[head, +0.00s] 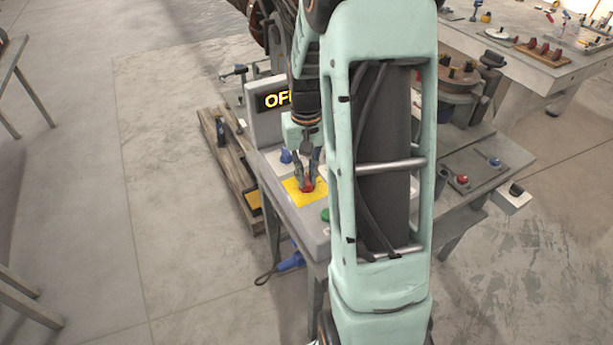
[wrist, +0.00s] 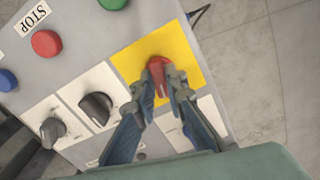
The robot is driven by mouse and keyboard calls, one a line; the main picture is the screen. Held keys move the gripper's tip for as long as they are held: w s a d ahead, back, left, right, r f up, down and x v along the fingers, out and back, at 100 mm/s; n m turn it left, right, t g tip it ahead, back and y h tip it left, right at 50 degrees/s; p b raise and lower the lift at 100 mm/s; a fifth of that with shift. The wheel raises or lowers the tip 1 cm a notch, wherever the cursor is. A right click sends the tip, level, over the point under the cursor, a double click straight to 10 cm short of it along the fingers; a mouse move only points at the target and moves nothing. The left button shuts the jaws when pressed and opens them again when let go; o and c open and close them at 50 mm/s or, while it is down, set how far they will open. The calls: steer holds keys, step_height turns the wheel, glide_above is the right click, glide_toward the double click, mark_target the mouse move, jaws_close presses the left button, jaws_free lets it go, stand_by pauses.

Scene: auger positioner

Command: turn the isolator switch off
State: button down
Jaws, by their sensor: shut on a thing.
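The isolator switch is a red knob (wrist: 157,68) on a yellow plate (wrist: 185,45) on the grey control panel. In the head view the red knob (head: 307,187) and yellow plate (head: 292,193) sit below my gripper. My gripper (wrist: 165,82) is shut on the red knob, with a finger on each side of it. In the head view my gripper (head: 308,180) points down at the plate. The knob's exact angle is hard to tell, as the fingers cover part of it.
A wooden pallet (head: 232,165) lies left of the stand. Open floor lies further left.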

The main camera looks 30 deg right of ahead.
mark_target(307, 178)
steer(key=shift+n, duration=1.3)
steer(key=c, duration=2)
jaws_free()
steer(key=shift+o, duration=0.2)
steer(key=shift+r, duration=0.15)
step_height(307, 178, up, 12)
